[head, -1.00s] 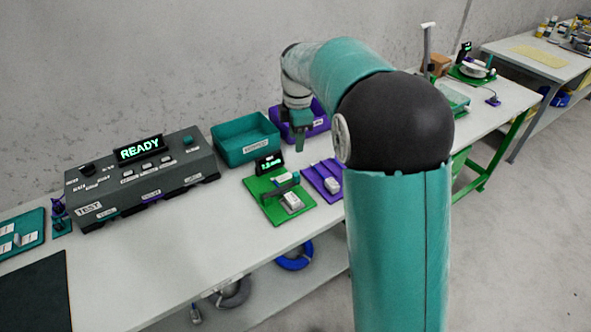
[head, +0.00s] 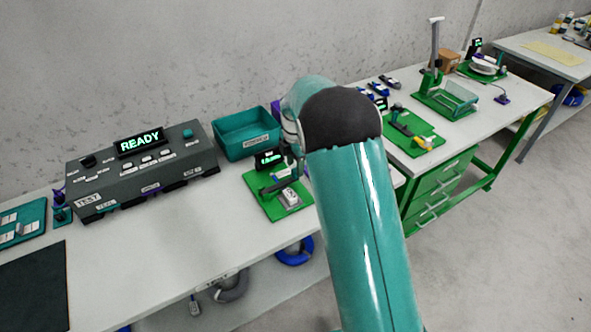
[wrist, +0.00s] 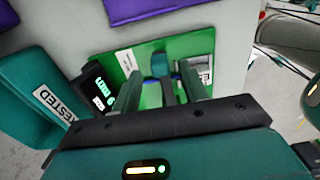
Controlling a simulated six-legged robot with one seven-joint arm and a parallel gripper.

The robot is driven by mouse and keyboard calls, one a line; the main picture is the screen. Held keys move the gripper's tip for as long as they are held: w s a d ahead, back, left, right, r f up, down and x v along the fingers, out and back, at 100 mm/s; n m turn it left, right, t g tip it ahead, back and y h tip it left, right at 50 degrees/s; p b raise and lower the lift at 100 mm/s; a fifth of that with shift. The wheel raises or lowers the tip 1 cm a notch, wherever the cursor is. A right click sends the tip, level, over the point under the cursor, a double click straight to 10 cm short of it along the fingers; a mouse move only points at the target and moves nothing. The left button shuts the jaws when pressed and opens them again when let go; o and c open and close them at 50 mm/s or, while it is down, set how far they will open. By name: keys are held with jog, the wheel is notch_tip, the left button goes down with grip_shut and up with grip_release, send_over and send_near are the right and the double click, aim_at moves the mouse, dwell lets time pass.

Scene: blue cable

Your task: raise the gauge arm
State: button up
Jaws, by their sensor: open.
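The gauge stands on a green base plate (head: 258,201) on the bench, with a small dark display (head: 269,158) at its back. In the wrist view the base (wrist: 128,60) lies under my gripper (wrist: 163,76), which is open. The teal-tipped gauge arm (wrist: 160,64) shows between the two fingers, with a gap visible on both sides; contact cannot be told. The display (wrist: 97,88) is at the left of the base. In the head view my gripper (head: 295,162) is partly hidden by my arm at the right of the gauge.
A teal bin (head: 246,133) stands behind the gauge, and the grey test box (head: 140,178) reading READY is to the left. A purple item (wrist: 145,8) lies beside the base in the wrist view. Another green fixture (head: 412,138) is to the right.

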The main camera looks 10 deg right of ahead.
jog(key=shift+f, duration=1.4)
grip_shut()
jog(key=shift+r, duration=0.1)
